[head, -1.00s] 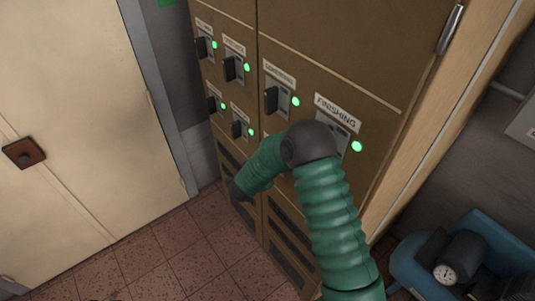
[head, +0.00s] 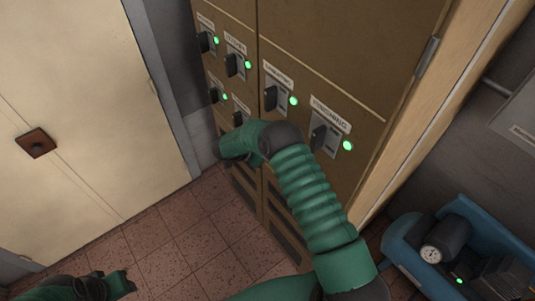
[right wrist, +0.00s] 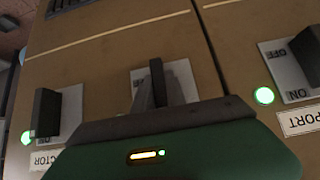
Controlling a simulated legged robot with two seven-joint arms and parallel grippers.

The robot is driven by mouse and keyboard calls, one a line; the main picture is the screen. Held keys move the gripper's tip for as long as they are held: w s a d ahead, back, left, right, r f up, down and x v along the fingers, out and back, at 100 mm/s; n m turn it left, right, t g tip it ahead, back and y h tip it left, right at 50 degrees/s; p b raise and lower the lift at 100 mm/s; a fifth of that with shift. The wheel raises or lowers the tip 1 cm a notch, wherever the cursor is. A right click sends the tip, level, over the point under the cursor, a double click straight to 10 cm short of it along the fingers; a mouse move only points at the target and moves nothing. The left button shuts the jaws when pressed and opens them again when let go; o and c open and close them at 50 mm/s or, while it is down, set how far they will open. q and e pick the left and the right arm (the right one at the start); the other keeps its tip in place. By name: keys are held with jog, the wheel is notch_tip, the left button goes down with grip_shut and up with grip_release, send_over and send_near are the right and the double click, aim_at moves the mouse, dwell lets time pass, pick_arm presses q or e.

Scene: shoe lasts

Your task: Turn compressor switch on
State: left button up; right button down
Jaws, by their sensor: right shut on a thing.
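A brown cabinet (head: 335,55) carries several black rotary switches on grey plates. My right gripper (right wrist: 158,88) is shut on the black handle of one switch (right wrist: 157,76); "OFF" shows on its plate. The gripper body hides that switch's label and lamp, so I cannot read whether it is the compressor. In the head view my right forearm hides this switch and the fingertips. My left gripper (head: 118,285) is low at the left, away from the cabinet; its jaw state is unclear.
Neighbouring switches in the right wrist view, one labelled ending "PORT" (right wrist: 308,58) and one ending "CTOR" (right wrist: 47,112), have green lamps lit. The finishing switch (head: 320,138) is above my arm. A blue compressor unit (head: 410,225) with a gauge stands at right. Tiled floor (head: 170,250) is clear.

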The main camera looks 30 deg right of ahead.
dwell(0.5)
jog(key=c, duration=1.6)
grip_release()
jog(key=shift+o, duration=1.2)
jog(key=shift+w+d, duration=0.1)
jog(key=shift+a+r+b, duration=0.25)
jog(key=shift+a+b, duration=0.05)
jog(key=shift+a, duration=0.1)
jog(key=w+b+v, duration=0.1)
jog(key=b+v, duration=0.4)
jog(key=v, duration=1)
jog(key=shift+s+a+r, duration=0.3)
jog(key=shift+s, duration=0.05)
jog(key=shift+d, duration=0.1)
